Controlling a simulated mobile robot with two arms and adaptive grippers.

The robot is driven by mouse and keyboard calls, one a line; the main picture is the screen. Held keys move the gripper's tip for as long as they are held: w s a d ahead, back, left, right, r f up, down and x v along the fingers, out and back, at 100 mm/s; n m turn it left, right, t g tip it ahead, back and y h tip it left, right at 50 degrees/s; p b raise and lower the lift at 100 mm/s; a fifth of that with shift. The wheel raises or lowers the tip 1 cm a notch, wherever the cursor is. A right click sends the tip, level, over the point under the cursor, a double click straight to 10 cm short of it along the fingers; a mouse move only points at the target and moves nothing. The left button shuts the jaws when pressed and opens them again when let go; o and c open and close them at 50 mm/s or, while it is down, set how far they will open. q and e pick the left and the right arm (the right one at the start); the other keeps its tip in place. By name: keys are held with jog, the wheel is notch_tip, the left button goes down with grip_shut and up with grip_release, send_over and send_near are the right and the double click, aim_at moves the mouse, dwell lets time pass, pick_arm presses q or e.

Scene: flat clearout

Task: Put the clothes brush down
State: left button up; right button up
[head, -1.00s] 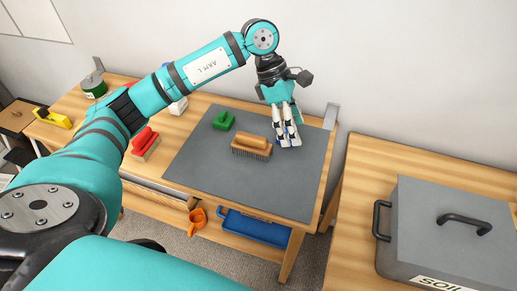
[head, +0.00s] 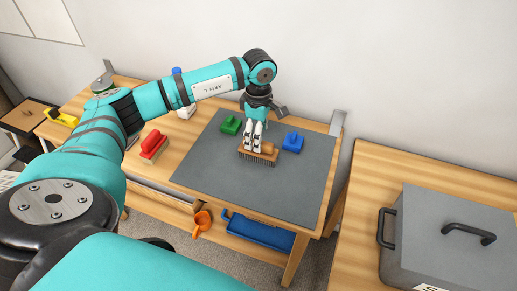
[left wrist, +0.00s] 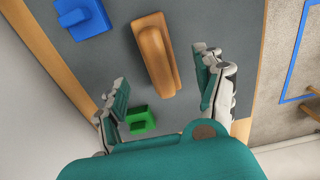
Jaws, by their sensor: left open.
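The clothes brush (head: 262,159) has a tan wooden back and dark bristles. It rests bristles down on the grey mat (head: 225,180) on the table. My left gripper (head: 253,150) is above it in the head view, its fingers hiding part of the back. In the left wrist view, the jaws (left wrist: 162,72) are open, with a finger out to either side of the brush (left wrist: 157,55). Neither finger appears to touch it there. My right gripper is not in view.
On the mat, a green block-shaped item (head: 230,125) stands behind left of the brush and a blue one (head: 293,142) to its right. A red-topped brush (head: 153,145) is left of the mat. A grey lidded box (head: 430,225) stands on the right table. The mat's front right is clear.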

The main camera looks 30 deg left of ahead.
pick_arm(q)
jog(key=shift+w+a+f+p, duration=0.1)
jog(key=shift+f+p, duration=0.65)
jog(key=shift+f, duration=2)
jog(key=shift+r, duration=0.1)
jog(key=c, duration=1.4)
